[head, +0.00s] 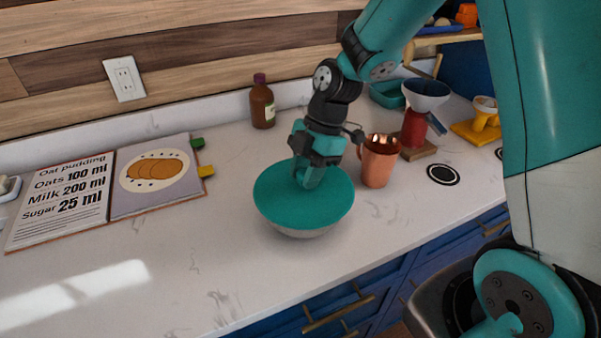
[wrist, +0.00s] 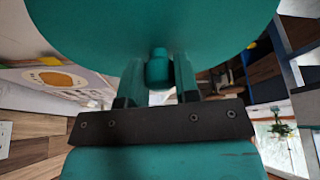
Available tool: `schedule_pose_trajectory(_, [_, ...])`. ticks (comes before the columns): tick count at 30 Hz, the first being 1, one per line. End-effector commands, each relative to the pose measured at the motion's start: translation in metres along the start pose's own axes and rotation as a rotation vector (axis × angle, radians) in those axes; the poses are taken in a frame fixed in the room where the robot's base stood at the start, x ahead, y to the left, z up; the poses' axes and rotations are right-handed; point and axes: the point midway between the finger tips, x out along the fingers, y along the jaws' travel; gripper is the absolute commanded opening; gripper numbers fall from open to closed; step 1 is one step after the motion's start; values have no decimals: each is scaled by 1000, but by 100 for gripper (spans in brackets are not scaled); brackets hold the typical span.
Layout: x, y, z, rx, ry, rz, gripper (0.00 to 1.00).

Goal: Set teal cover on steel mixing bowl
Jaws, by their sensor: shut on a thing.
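The teal cover (head: 278,198) is a round disc over the steel mixing bowl (head: 302,232) in the head view. Only a thin strip of the bowl's side shows below the cover's near edge. My gripper (head: 309,183) is above the cover's middle, shut on its knob. In the wrist view the knob (wrist: 158,70) sits between the two fingers, and the cover (wrist: 150,25) fills the top. The bowl's rim is hidden, so I cannot tell whether the cover touches it.
A copper mug (head: 377,165) stands close to the right of the bowl. A brown bottle (head: 262,104) is behind, and an open recipe book (head: 108,188) lies left. A funnel (head: 427,92) stands at the back right. The counter in front and left (head: 170,270) is clear.

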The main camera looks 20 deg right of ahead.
Motion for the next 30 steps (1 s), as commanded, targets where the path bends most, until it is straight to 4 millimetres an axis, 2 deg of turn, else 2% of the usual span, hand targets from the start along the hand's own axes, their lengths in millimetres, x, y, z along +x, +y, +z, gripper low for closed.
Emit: schedule_pose_trajectory(30, [6,0,2,0,0,0,5])
